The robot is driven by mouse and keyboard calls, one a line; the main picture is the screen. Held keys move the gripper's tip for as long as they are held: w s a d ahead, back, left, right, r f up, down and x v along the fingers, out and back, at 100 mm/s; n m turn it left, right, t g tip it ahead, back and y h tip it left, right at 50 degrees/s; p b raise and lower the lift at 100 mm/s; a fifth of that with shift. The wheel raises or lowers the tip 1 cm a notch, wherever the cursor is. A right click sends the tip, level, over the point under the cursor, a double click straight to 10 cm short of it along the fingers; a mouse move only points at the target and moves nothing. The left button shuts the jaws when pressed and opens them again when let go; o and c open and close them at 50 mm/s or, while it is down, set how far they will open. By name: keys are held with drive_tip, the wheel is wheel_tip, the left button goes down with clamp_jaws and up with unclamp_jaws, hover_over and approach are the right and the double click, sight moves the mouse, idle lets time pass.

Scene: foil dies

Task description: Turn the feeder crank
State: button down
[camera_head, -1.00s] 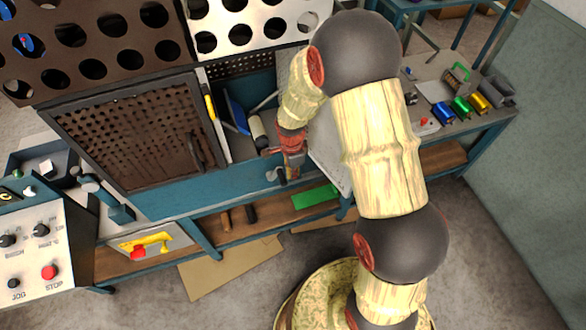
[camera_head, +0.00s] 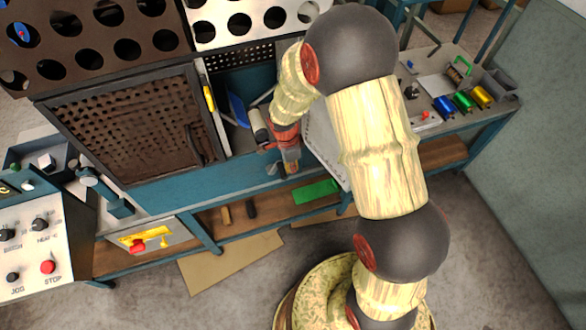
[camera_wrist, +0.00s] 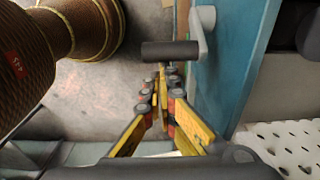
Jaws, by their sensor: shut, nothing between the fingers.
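The feeder crank shows in the wrist view as a pale grey crank arm (camera_wrist: 203,28) on the blue bench front, with a dark cylindrical handle (camera_wrist: 170,51) sticking out to the left. My gripper (camera_wrist: 164,72) has yellow fingers with dark and orange pads. They are shut and empty, with their tips just below the handle in the picture. I cannot tell if they touch it. In the head view my gripper (camera_head: 292,169) is at the blue bench front, just right of a small grey part of the crank (camera_head: 271,168). Most of the crank is hard to make out there.
A perforated brown door (camera_head: 130,130) is left of my arm. A control panel (camera_head: 30,235) with knobs and a red stop button stands at lower left. Coloured foil rolls (camera_head: 463,101) lie on the right bench. A green item (camera_head: 316,191) lies on the lower shelf.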

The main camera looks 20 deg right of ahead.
sight(283, 172)
drive_tip(key=shift+a+r+h+b, duration=0.15)
drive_tip(key=shift+a+h+b, duration=0.15)
drive_tip(key=shift+b, duration=0.2)
drive_tip(key=a+h+b, duration=0.1)
drive_tip(key=b, duration=0.1)
drive_tip(key=a+h+b, duration=0.1)
drive_tip(key=h+b, duration=0.1)
drive_tip(key=b, duration=0.1)
drive_tip(key=shift+a+r, duration=0.35)
drive_tip(key=shift+a+r+b, duration=0.3)
drive_tip(key=shift+a+b, duration=0.3)
drive_tip(key=shift+b, duration=0.45)
drive_tip(key=a+b, duration=0.4)
drive_tip(key=a, duration=0.2)
drive_tip(key=shift+a+f, duration=0.4)
drive_tip(key=shift+f, duration=0.05)
drive_tip(key=shift+a, duration=0.1)
